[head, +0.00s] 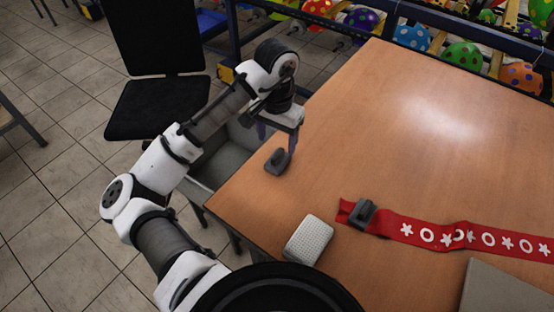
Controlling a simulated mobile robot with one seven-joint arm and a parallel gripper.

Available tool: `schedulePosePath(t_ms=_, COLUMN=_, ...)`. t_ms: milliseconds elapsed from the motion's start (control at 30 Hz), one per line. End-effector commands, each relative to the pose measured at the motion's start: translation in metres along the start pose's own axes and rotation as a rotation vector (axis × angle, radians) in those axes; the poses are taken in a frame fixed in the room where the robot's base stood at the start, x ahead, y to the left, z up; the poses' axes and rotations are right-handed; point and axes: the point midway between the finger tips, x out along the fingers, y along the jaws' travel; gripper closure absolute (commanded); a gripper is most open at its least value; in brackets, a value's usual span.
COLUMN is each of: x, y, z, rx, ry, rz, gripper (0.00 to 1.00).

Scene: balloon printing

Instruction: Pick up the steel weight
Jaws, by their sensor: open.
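A dark grey steel weight (277,161) with an upright part on a flat foot stands on the wooden table near its left edge. A second, similar dark grey weight (362,214) sits on the left end of a red ribbon (420,231). My gripper (277,143) points down over the first weight. Its fingers are apart, one on the left and one on the right, with the right finger close to or overlapping the weight's top. I cannot tell if it touches.
A light grey textured block (308,240) lies near the table's front left edge. A grey slab (505,290) is at the lower right. The table's (390,130) middle and back are clear. A black chair (157,105) stands beyond the left edge, and racks of colourful balloons (411,37) stand behind.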

Motion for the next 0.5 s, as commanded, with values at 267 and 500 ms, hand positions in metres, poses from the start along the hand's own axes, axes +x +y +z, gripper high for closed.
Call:
schedulePosePath(t_ms=267, x=0.022, y=0.001, z=0.001, rx=0.001, ry=0.0, rz=0.0, gripper=0.34)
schedulePosePath(t_ms=500, x=0.056, y=0.004, z=0.002, rx=-0.001, ry=0.001, rz=-0.001, gripper=0.34)
